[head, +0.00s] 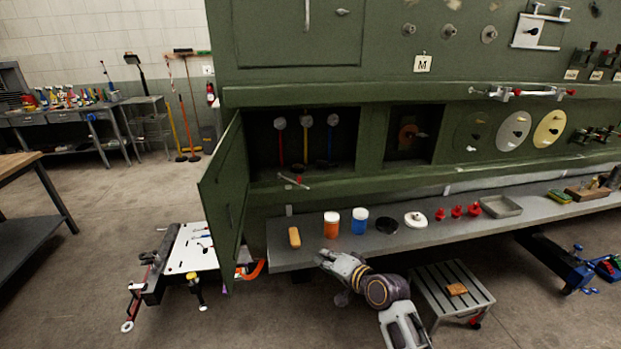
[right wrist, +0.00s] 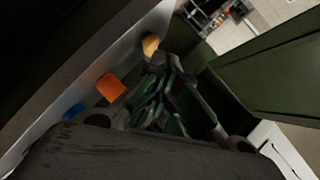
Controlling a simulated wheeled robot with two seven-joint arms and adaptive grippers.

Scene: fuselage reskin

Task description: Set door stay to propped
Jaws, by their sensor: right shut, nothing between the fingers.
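The green cabinet door (head: 222,190) stands swung open at the left of a compartment; a green panel, apparently this door, shows in the right wrist view (right wrist: 270,72). A thin bar with a red end (head: 293,181), likely the door stay, sits at the compartment's lower sill, near the door's hinge side. Whether its far end touches the door cannot be told. My right gripper (head: 332,262) is shut and empty, low in front of the bench edge, below and right of the bar and apart from it. Its dark fingers show in the right wrist view (right wrist: 165,105). My left gripper is out of view.
On the grey bench (head: 290,255) stand a yellow block (head: 294,237), an orange jar (head: 331,223), a blue jar (head: 359,222) and several red parts. A slatted step stool (head: 470,300) is right of my arm. A white-topped cart (head: 190,250) stands behind the door.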

